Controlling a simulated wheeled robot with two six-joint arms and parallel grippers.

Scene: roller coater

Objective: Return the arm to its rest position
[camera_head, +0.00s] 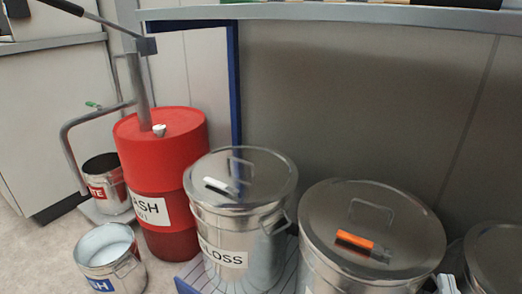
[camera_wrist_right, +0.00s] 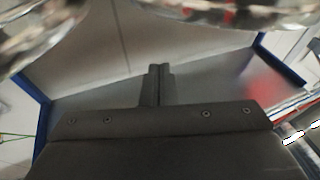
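My right gripper (camera_wrist_right: 158,84) shows in the right wrist view with its two dark fingers together and nothing seen between them. Shiny metal rounded surfaces fill the upper left and upper right corners of that view, apart from the fingers. In the head view only a small pale and dark part shows at the bottom edge between the two right cans; I cannot tell its fingers there. My left gripper is not in view.
A red drum (camera_head: 165,180) with a pump stands left of a lidded GLOSS can (camera_head: 240,222). Another lidded can (camera_head: 335,212) bears an orange-and-black item (camera_head: 360,243). An open pail (camera_head: 108,262) stands on the floor. A counter edge (camera_head: 350,14) runs above.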

